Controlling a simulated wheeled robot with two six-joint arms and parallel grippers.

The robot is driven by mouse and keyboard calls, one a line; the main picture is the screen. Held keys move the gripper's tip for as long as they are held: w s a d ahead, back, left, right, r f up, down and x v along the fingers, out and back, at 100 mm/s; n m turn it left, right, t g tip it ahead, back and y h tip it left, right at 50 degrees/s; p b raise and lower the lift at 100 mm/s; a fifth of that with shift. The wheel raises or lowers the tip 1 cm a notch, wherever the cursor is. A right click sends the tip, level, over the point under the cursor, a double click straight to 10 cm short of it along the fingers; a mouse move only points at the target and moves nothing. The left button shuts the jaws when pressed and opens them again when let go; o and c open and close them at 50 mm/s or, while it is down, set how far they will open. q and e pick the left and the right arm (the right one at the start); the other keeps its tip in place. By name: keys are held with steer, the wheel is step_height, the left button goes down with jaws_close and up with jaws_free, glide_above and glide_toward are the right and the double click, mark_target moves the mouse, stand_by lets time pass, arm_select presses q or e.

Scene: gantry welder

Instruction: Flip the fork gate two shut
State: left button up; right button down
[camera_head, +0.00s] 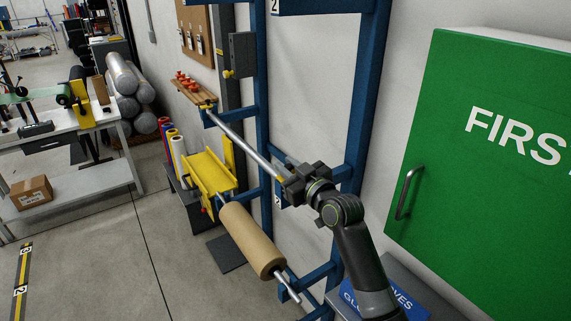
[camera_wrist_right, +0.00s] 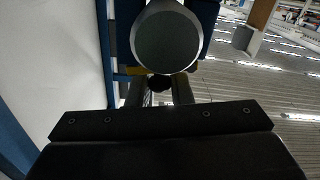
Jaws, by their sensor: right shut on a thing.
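My right gripper (camera_head: 289,189) is at the near end of a bare metal bar (camera_head: 240,142) lying across the blue rack's arms. In the right wrist view, the bar's round end (camera_wrist_right: 167,42) fills the upper middle, just beyond my fingers (camera_wrist_right: 158,92). A small dark rounded piece, apparently the knob of fork gate two (camera_wrist_right: 158,82), sits between the fingers, which are shut on it. The rest of the gate is hidden by my gripper and the bar end, so its angle cannot be told. My left gripper is not in view.
The blue rack (camera_head: 263,90) stands against the wall. A brown roll on a bar (camera_head: 252,240) hangs below. A green first-aid cabinet (camera_head: 480,130) is close on the right. A yellow trough (camera_head: 207,172) and a workbench (camera_head: 60,135) stand left; open floor lies between.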

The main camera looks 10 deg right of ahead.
steer(key=shift+d+f+m, duration=0.2)
steer(key=shift+f+m, duration=0.1)
steer(key=shift+m, duration=0.8)
steer(key=shift+p, duration=0.3)
steer(key=c, duration=1.4)
jaws_free()
steer(key=shift+w, duration=0.1)
steer(key=b+v, duration=0.3)
steer(key=v, duration=0.9)
